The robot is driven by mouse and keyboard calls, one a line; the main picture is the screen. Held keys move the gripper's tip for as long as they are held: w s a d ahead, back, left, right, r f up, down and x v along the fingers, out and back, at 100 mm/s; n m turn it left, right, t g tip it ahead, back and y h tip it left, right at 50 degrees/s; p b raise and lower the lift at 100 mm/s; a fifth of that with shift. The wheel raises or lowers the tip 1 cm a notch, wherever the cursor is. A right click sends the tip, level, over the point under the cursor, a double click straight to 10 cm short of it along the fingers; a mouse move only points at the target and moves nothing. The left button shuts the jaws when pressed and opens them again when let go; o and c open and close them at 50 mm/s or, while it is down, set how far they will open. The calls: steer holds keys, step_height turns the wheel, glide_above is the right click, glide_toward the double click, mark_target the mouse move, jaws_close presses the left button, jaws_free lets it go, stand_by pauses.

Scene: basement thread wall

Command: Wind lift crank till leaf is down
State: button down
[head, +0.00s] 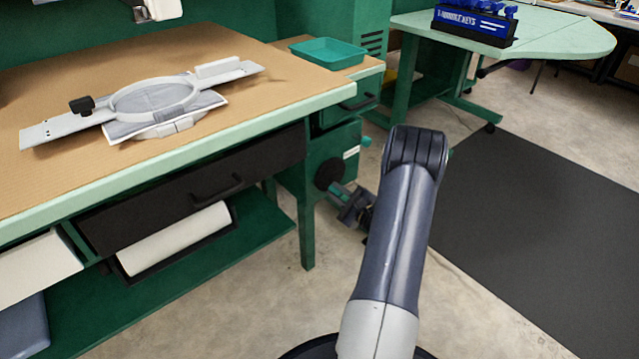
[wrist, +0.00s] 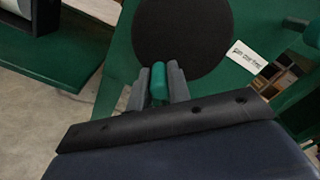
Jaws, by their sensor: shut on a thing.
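The crank shows as a round black disc (head: 329,174) on the side of a green cabinet (head: 333,148), with a green grip (wrist: 158,80) standing out from it. My gripper (head: 345,195) reaches the crank from the lower right. In the wrist view its two grey fingers (wrist: 158,88) are shut on the green grip, one on each side. The disc (wrist: 184,38) fills the top of that view. A tan top with a green edge (head: 365,70), which may be the leaf, is level or nearly level above the cabinet. I cannot tell its exact height.
A teal tray (head: 328,51) sits on that top. The workbench (head: 250,105) at left holds a hoop frame (head: 150,97). A white label (wrist: 249,56) is right of the disc. A pale table (head: 560,38) stands behind. A dark mat (head: 540,220) and bare floor lie right.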

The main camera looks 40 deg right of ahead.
mark_target(342, 165)
steer(key=d, duration=0.1)
steer(key=d+r, duration=0.2)
steer(key=d, duration=0.1)
steer(key=shift+w, duration=0.2)
step_height(342, 165, up, 4)
steer(key=shift+d+r+p, duration=0.1)
steer(key=shift+d+p, duration=0.05)
steer(key=shift+p, duration=0.8)
